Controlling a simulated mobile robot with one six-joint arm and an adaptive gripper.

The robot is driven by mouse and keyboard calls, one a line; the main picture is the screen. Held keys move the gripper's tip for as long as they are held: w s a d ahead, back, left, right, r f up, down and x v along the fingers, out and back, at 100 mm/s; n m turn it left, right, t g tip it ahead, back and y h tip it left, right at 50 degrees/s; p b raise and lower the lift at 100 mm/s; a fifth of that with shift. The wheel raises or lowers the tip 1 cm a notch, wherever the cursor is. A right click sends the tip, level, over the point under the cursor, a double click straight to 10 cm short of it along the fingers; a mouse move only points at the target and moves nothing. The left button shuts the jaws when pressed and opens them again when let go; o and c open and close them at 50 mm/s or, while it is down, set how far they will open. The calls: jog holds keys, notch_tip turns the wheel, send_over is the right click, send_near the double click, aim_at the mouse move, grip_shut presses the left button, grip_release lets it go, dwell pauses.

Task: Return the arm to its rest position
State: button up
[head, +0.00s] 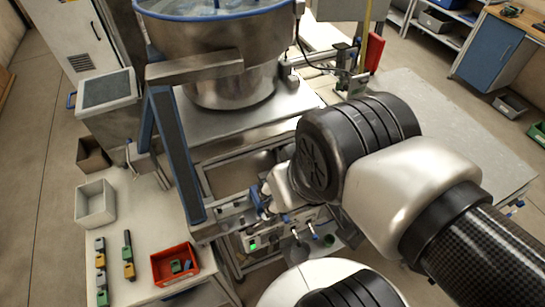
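My arm fills the right and middle of the head view. A dark patterned tube runs in from the lower right to a pale link and a large black joint. A smaller pale part of the arm shows just left of the black joint, in front of the machine. The rest of the arm beyond this joint is hidden behind it. I cannot make out my gripper or its fingers, nor whether anything is held.
A steel bowl feeder (215,50) stands on a metal table behind the arm. Its rail (178,155) runs toward a small machine. A red bin (175,264) and grey bin (95,204) sit on the left bench. A grey table (470,130) lies behind the arm.

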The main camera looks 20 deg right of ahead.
dwell(0.4)
notch_tip(320, 180, down, 18)
jog(key=b, duration=1.8)
jog(key=shift+f, duration=0.25)
jog(key=shift+r, duration=0.1)
jog(key=shift+c, duration=0.3)
